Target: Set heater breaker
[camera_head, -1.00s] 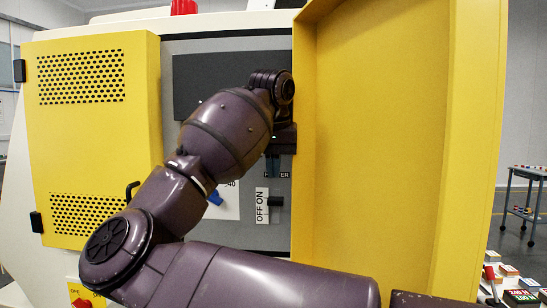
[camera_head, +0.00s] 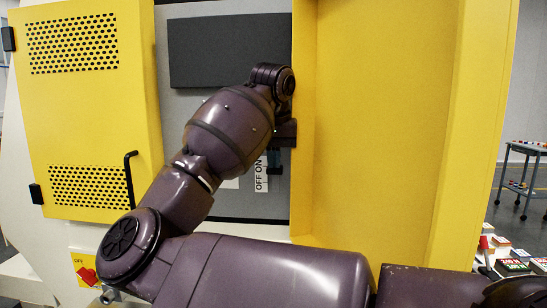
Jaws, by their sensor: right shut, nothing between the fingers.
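The open cabinet shows a grey panel with a white OFF/ON label (camera_head: 261,178) and a small dark breaker lever (camera_head: 277,170) just right of it. My right gripper (camera_head: 275,160) is shut and empty, pointing down in front of the panel at the lever's upper side. The fingers are small and dark here, so I cannot tell whether they touch the lever. The name plate above the lever is hidden behind the gripper. My left gripper is not in view.
A yellow open door (camera_head: 385,120) stands close to the right of my gripper. A yellow vented door (camera_head: 85,130) with a black handle (camera_head: 130,178) is at left. A red rotary switch (camera_head: 87,275) sits below it. A cart (camera_head: 522,180) stands far right.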

